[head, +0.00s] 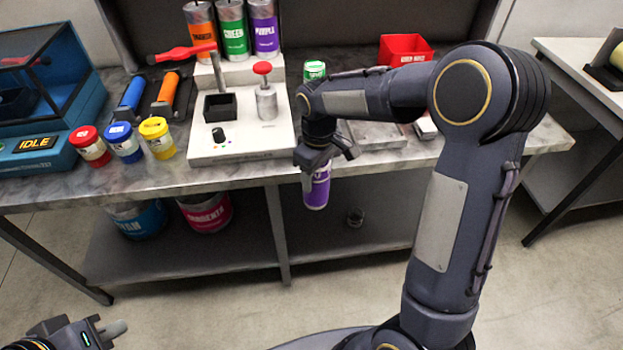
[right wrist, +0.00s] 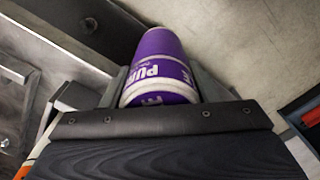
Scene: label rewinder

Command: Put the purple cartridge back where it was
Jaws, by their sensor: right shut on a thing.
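The purple cartridge (head: 317,188), with a white band and the letters "PUR" readable, hangs in front of the bench's front edge. My right gripper (head: 315,165) is shut on it from above. In the right wrist view the purple cartridge (right wrist: 160,65) sits between the fingers, its near end hidden by the gripper body. A green-labelled cartridge (head: 314,70) stands on the bench behind my right forearm, partly hidden. My left gripper (head: 108,328) is at the lower left, away from the bench and partly cut off; its jaw opening is unclear.
Large orange (head: 201,30), green (head: 233,30) and purple (head: 264,30) cans stand at the back. The white machine (head: 235,148) is left of my right gripper. Red, blue and yellow jars (head: 157,138) stand left of it. A red bin (head: 404,50) is at back right.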

